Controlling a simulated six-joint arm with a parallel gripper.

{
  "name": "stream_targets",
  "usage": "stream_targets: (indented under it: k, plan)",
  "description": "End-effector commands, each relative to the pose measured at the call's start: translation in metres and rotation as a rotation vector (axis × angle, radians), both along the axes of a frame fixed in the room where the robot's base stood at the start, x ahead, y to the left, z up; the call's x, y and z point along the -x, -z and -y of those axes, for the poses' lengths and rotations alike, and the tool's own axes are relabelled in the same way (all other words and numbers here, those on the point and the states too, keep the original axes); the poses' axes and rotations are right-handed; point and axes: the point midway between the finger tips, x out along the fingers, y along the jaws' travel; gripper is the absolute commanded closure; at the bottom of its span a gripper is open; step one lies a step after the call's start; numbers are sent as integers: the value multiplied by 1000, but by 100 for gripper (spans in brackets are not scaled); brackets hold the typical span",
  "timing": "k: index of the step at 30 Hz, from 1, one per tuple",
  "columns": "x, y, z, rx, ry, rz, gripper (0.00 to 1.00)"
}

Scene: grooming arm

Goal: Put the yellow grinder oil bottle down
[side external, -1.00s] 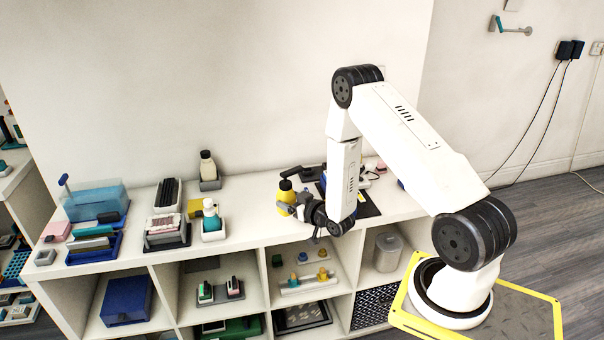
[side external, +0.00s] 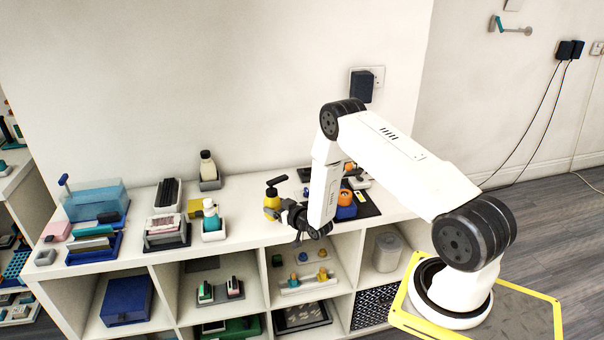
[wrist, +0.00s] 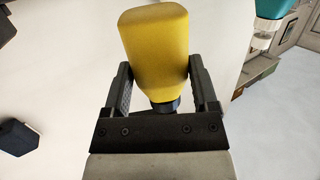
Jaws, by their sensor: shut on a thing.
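A teal-and-white bottle (side external: 211,217) stands in a white holder to the left. A cream bottle (side external: 207,165) stands behind it. A dark mat (side external: 368,206) with an orange and blue item (side external: 346,205) lies to the right. Bare shelf top lies between the teal bottle and my gripper.

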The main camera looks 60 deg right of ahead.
Motion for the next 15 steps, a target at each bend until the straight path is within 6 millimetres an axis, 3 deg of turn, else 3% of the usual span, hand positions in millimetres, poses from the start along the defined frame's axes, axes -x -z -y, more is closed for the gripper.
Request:
stream_targets:
  k: [7,15]
  plan:
    - [-6,8,2,0,0,2,100]
    - [-5,32,2,0,0,1,100]
